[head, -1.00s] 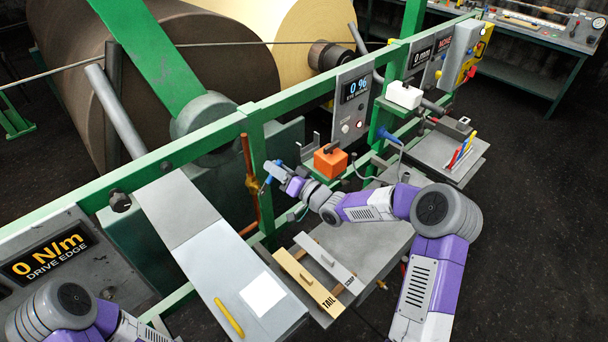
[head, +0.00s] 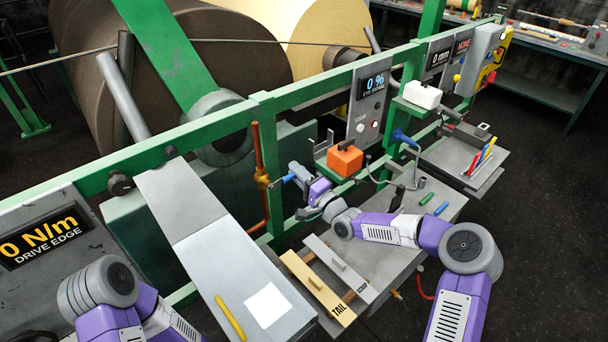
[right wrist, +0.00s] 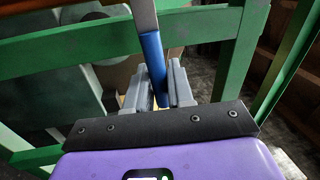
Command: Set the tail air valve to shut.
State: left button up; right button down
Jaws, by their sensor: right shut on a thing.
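The tail air valve appears to be the brass valve (head: 262,181) on the upright copper pipe (head: 256,145) behind the green rail; no label on it can be read. Its blue lever (head: 287,178) points right, out from the pipe. My right gripper (head: 294,176) is shut on this lever. In the right wrist view the blue lever (right wrist: 152,62) runs down between the grey fingers of the right gripper (right wrist: 160,88), with the copper pipe (right wrist: 142,12) above it.
An orange box (head: 345,161) with a black knob stands close right of my right gripper. Below lie a cream TAIL board (head: 318,290) and a grey SCRAP board (head: 337,268) on a bench.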

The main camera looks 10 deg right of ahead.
jog(key=shift+f+m+b, duration=0.35)
jog(key=shift+f+m, duration=0.1)
jog(key=shift+m, duration=0.15)
jog(key=c, duration=1.1)
grip_release()
jog(key=v, duration=0.7)
jog(key=shift+s, duration=0.3)
